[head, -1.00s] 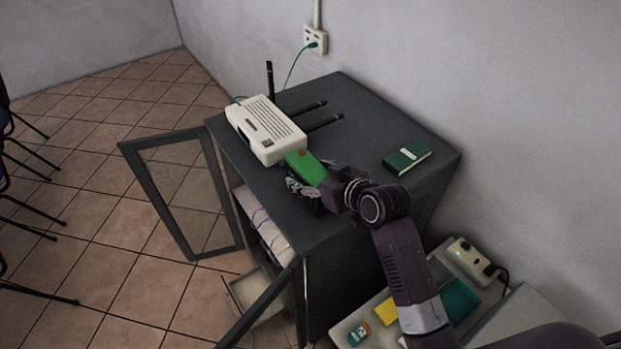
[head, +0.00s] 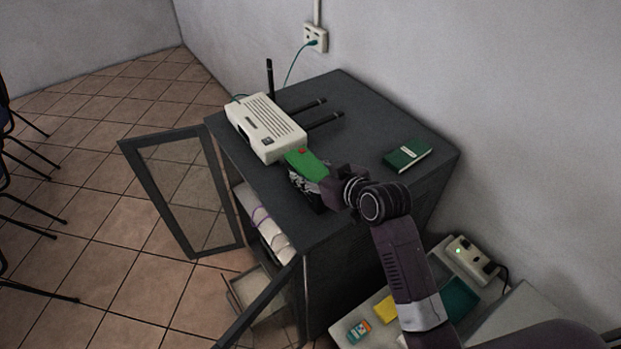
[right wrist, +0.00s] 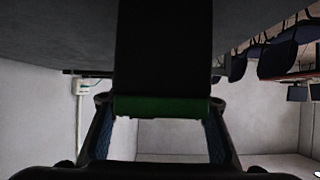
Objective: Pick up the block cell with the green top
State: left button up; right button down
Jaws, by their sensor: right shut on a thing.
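The block cell (head: 307,165) has a green top and a dark body. It is at the front edge of the dark cabinet top, right beside the white router (head: 264,128). My right gripper (head: 305,182) reaches it from the right and is shut on it. In the right wrist view the dark cell with its green strip (right wrist: 160,104) stands between the two fingers (right wrist: 160,112). I cannot tell whether the cell touches the cabinet top. My left gripper is not in view.
A green book (head: 407,154) lies at the right of the cabinet top (head: 365,125). The glass doors (head: 182,190) hang open. A power strip (head: 472,260) and small items sit on a low surface at the lower right.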

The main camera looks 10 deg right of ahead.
jog(key=shift+w+r, duration=0.2)
jog(key=shift+r, duration=0.15)
